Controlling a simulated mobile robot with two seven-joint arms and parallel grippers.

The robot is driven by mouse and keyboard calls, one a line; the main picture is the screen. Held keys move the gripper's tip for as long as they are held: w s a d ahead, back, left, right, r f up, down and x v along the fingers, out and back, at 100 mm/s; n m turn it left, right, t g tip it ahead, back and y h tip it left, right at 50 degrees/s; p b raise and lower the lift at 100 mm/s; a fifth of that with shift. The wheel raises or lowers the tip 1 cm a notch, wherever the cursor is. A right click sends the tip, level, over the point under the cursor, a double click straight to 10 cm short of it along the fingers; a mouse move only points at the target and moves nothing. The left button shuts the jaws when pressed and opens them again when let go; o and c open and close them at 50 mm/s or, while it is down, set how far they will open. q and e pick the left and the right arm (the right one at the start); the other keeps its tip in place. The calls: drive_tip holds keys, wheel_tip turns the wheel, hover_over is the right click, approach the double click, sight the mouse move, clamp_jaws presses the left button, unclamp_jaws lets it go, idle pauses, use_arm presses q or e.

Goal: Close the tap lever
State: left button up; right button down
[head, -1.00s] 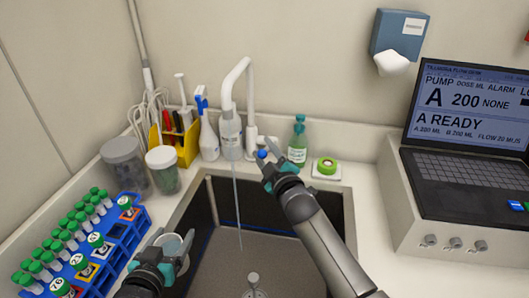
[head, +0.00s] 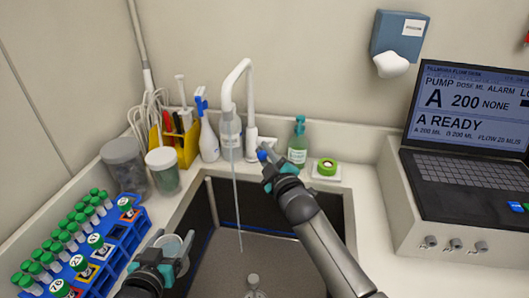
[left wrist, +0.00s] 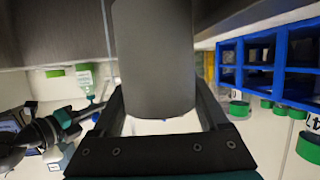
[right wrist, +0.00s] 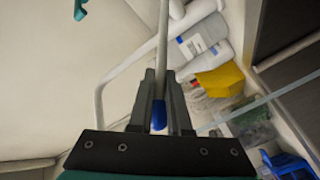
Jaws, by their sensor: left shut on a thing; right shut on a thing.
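The white tap (head: 236,78) arches over the sink (head: 203,205), and a thin water stream (head: 238,205) runs from its spout. The tap lever is a thin rod with a blue end (head: 262,155) at the right of the tap base. My right gripper (head: 268,163) is shut on it; the right wrist view shows the blue end (right wrist: 159,116) between the fingers. My left gripper (head: 172,262) is shut on an upright, pale round-mouthed cup (head: 172,245) at the sink's left edge. In the left wrist view the cup's grey wall (left wrist: 153,60) fills the space between the fingers.
A blue rack (head: 125,235) of green-capped tubes stands left of the sink. Jars (head: 163,172), a yellow holder (head: 185,140) and bottles crowd the back left. A laptop (head: 465,150) is at right.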

use_arm(q)
drive_tip(key=shift+r, duration=0.1)
idle(0.8)
